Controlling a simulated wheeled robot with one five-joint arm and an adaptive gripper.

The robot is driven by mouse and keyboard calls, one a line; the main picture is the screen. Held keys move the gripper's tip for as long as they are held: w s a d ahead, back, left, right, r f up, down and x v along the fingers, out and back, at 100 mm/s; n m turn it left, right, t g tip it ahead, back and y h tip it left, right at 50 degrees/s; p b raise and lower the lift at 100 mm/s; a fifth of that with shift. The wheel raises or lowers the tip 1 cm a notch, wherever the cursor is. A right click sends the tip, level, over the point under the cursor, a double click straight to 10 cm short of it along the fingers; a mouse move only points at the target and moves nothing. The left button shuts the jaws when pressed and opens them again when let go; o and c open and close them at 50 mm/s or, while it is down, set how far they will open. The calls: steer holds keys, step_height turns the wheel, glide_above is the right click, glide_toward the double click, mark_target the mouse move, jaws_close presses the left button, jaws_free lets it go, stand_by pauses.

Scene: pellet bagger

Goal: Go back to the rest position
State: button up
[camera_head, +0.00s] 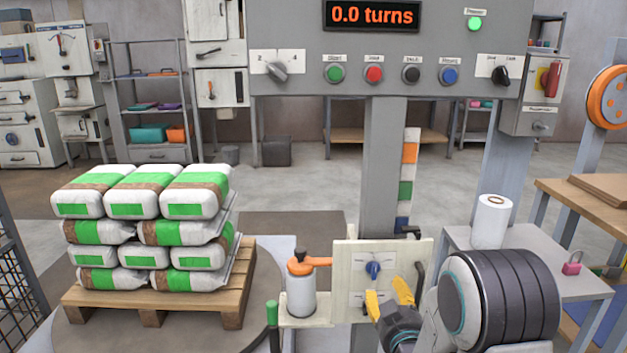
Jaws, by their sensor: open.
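My gripper (389,300) is at the lower middle of the head view, with its two yellow fingertips apart and nothing seen between them. It is in front of a cream panel (345,257) that carries a blue knob (374,266). Whether the fingertips touch the panel I cannot tell. My arm comes in from the lower right, and its large dark ribbed joint covers part of what lies behind.
A pallet (160,308) stacked with white and green bags (147,192) stands left. A bottle with an orange top (301,285) stands beside the panel. A side table (560,268) with a white roll (491,222) is right. A control box (385,48) displays "0.0 turns" above.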

steer(key=s+r+g+p, duration=0.35)
steer(key=r+p, duration=0.55)
steer(key=r, duration=0.3)
steer(key=s+r+g+p, duration=0.9)
steer(key=s+r+p, duration=1.8)
steer(key=s+r, duration=0.1)
steer(key=shift+s+g+p, duration=0.3)
steer(key=shift+s+g, duration=0.05)
steer(key=shift+s, duration=0.2)
steer(key=shift+o, duration=0.2)
steer(key=shift+a, duration=0.1)
